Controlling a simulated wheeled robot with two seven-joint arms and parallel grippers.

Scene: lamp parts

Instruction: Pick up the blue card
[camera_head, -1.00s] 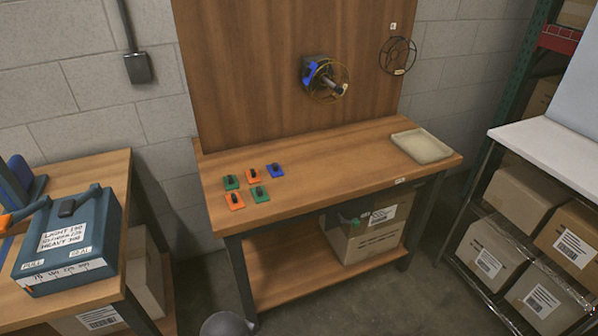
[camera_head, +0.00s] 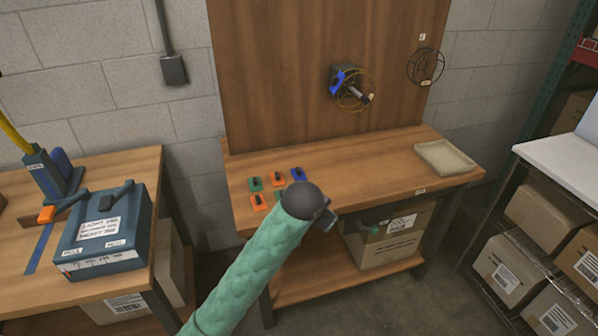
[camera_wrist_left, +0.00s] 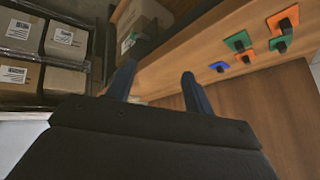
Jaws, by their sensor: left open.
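The blue card (camera_head: 298,174), with a dark grip on top, lies on the wooden bench at the right end of the back row of cards. It also shows in the left wrist view (camera_wrist_left: 219,66), up and to the right of the fingers. My left gripper (camera_wrist_left: 157,84) is open and empty, its two dark fingers apart and not touching any card. In the head view my green arm reaches in from below, and its dark end is in front of the bench near the cards. The fingers are mostly hidden there. My right gripper is not in view.
Orange and green cards lie beside the blue one; a green card (camera_head: 279,195) is partly hidden by my arm. A shallow tray (camera_head: 448,158) sits at the bench's right end. A backboard (camera_head: 290,60) with wire reels rises behind. The bench between cards and tray is clear.

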